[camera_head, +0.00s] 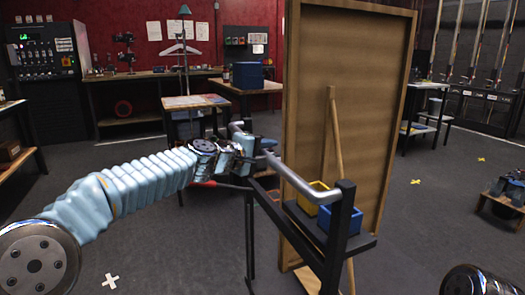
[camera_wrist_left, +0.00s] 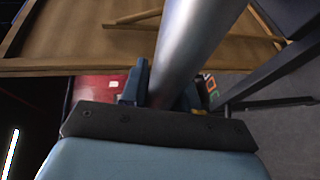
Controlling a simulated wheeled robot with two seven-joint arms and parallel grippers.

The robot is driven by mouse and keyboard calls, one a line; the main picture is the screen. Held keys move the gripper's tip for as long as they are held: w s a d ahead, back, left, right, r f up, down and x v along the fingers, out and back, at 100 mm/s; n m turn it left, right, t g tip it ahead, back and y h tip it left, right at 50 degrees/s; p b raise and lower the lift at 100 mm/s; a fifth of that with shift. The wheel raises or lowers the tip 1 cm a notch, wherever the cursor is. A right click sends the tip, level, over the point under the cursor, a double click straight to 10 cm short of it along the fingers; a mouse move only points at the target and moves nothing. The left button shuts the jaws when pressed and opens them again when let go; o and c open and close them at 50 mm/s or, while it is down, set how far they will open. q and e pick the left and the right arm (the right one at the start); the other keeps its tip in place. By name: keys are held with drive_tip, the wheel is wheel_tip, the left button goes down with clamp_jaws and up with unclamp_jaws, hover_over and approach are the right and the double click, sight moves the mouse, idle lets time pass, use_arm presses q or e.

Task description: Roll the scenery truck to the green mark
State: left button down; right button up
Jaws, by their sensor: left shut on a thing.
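My left gripper (camera_head: 247,146) is shut on the bar's far left part. In the left wrist view the bar (camera_wrist_left: 190,45) runs between the blue fingers of that gripper (camera_wrist_left: 160,92). My right gripper is out of view. I see no green mark; the truck hides part of the floor.
The truck's shelf holds a yellow bin (camera_head: 306,198) and a blue bin (camera_head: 342,218). A white cross (camera_head: 110,281) lies on the floor at the lower left, yellow crosses (camera_head: 415,181) at the right. A dark low object (camera_head: 502,195) stands at the right edge. Workbenches line the back.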

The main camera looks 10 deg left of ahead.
use_arm(q)
drive_tip(key=shift+d, duration=0.2)
drive_tip(key=c, duration=0.9)
unclamp_jaws()
drive_tip(key=shift+a, duration=0.1)
drive_tip(key=shift+s+a, duration=0.15)
drive_tip(key=shift+s, duration=0.05)
drive_tip(key=b+v, duration=0.3)
drive_tip(key=v, duration=1)
drive_tip(key=shift+s+a+b, duration=0.1)
drive_tip(key=shift+s+b, duration=0.05)
drive_tip(key=shift+b, duration=0.25)
drive_tip(key=shift+f, duration=0.1)
